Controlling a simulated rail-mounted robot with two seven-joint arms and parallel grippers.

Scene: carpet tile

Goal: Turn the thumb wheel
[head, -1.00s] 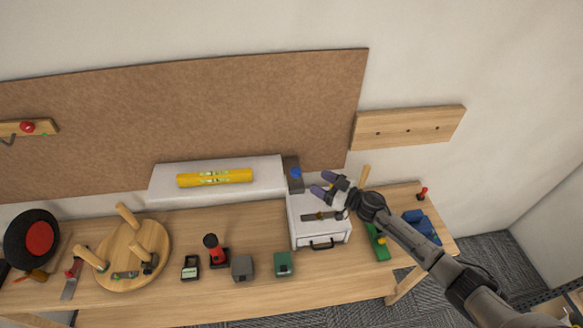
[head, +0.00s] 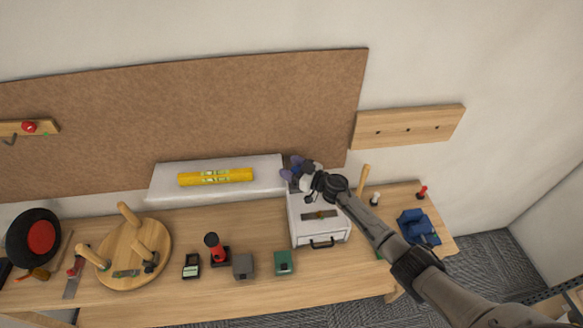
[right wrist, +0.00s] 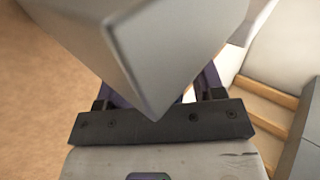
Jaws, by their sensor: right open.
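My right gripper (head: 292,170) reaches in from the right in the head view, above the back left corner of the white drawer box. Its purple fingers are open around or just in front of a dark grey block there. The blue round part on that block, likely the thumb wheel, is hidden behind the gripper now. In the right wrist view, a big grey block (right wrist: 175,45) fills the space between the purple fingers, very close. I cannot tell whether the fingers touch it. My left gripper is not in view.
The white drawer box (head: 320,229) stands on the wooden bench (head: 200,305). A white ledge with a yellow level (head: 215,177) is to the left. A blue item (head: 417,228) lies right.

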